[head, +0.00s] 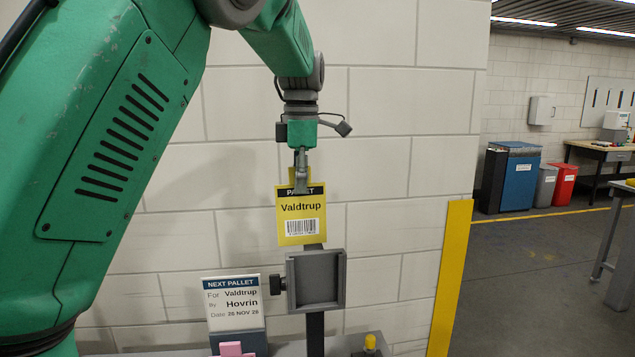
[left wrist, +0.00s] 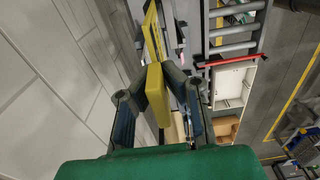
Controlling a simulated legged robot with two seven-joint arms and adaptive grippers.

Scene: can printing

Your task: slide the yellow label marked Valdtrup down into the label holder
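The yellow label (head: 301,226) with "PALLET" and "Valdtrup" above a barcode hangs upright below my left gripper (head: 300,183). The gripper is shut on the label's top tab. The label holder (head: 345,278), a grey open-topped frame on a dark post, stands just below. The label's lower edge is slightly above the frame's top, and the label sits a little left of the frame's middle. In the left wrist view, the label (left wrist: 158,92) shows edge-on between the fingertips of my left gripper (left wrist: 163,84). My right gripper is in neither view.
A knob (head: 277,284) sticks out at the holder's left. A "NEXT PALLET" card (head: 234,303) naming Valdtrup stands lower left, behind a pink item (head: 231,349). A yellow post (head: 451,275) stands to the right. A white block wall (head: 380,170) lies behind.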

